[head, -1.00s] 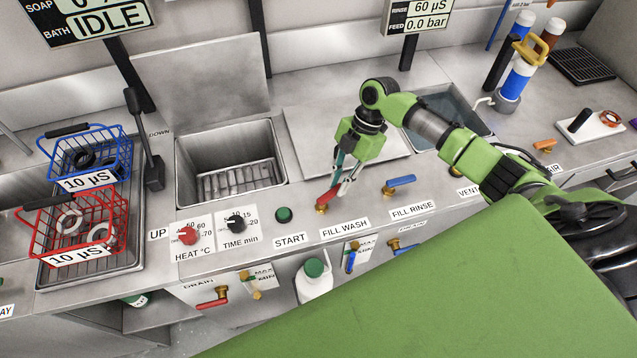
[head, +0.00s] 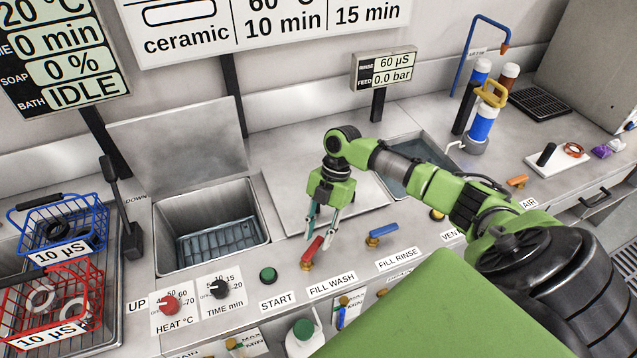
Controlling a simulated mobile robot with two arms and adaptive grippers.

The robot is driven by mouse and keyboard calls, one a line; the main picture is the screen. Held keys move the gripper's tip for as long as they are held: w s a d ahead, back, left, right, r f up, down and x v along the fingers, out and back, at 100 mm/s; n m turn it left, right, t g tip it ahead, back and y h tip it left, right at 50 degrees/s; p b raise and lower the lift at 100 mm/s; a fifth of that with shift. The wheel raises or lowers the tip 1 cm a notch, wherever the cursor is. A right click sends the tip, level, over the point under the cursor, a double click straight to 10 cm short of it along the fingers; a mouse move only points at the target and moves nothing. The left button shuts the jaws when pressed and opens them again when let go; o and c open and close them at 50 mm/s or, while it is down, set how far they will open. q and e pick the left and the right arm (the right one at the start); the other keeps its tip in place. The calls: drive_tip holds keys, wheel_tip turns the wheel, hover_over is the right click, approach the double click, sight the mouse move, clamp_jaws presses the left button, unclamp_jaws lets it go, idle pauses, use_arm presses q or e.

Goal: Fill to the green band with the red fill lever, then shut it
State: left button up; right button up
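The red fill lever (head: 312,250) sits on its brass valve above the FILL WASH label, its handle slanting up and to the right. My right gripper (head: 321,235) points down at it, fingertips around or just over the handle's far end. A gap shows between the fingers, but whether they press on the lever is unclear. The wash bath (head: 210,225) is the open steel basin left of the lever. Bluish water lies in it over the bottom rack, with bare wall above. I cannot make out the green band. My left gripper is out of view.
A blue FILL RINSE lever (head: 382,231) stands close right of the red lever. The green START button (head: 268,275) and the HEAT and TIME knobs are to the left. Blue (head: 55,225) and red (head: 48,300) baskets stand at far left. The display (head: 85,95) reads IDLE.

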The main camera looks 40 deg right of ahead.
idle(0.3)
drive_tip(key=v, duration=1.2)
drive_tip(key=shift+a, duration=0.1)
idle(6.4)
